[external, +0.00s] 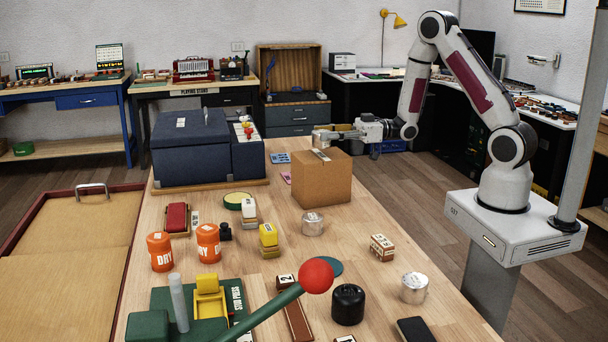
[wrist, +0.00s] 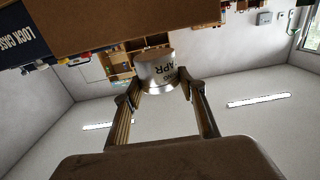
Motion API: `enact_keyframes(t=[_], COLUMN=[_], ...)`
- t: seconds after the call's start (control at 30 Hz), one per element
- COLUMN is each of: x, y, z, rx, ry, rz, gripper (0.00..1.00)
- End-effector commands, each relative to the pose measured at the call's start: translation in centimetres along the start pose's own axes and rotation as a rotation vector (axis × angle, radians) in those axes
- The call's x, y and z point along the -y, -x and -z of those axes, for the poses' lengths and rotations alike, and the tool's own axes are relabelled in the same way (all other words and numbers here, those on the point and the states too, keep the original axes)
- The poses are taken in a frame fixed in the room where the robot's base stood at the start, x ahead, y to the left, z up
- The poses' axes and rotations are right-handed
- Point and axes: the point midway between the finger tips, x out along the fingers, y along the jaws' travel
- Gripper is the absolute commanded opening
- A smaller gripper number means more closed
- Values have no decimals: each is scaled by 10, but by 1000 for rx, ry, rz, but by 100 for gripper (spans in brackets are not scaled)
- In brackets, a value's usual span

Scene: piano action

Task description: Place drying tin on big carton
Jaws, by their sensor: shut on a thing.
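The big carton (external: 332,184), a closed brown box, stands on the wooden bench; its plain brown side fills the top of the wrist view (wrist: 110,22). My gripper (external: 338,134) reaches in from the right at the height of the carton's top, over or just behind its far edge. It is shut on a silver tin (external: 321,141). In the wrist view my gripper's fingers (wrist: 160,88) clasp this tin (wrist: 155,72) from both sides; its label is partly readable, ending in "APR". I cannot tell whether the tin touches the carton.
Two similar silver tins, (external: 313,224) and (external: 414,288), stand on the bench. Orange "DRY" tubs (external: 160,252), a yellow block (external: 268,238) and a black jar (external: 348,304) stand nearer. A dark blue case (external: 190,150) stands left of the carton.

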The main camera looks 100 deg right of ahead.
Motion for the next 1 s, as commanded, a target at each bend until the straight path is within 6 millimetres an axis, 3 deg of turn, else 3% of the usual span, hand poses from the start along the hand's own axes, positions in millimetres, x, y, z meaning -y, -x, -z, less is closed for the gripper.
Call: enact_keyframes(t=[0.3, 0.83, 0.87, 0.9, 1.0], x=[0, 0, 0, 0, 0], y=[0, 0, 0, 0, 0], z=[-24, -28, -28, -28, -28], rx=[0, 0, 0, 0, 0], ry=[-2, 0, 1, 1, 0], rz=[0, 0, 0, 0, 0], gripper=[17, 17, 45, 56, 57])
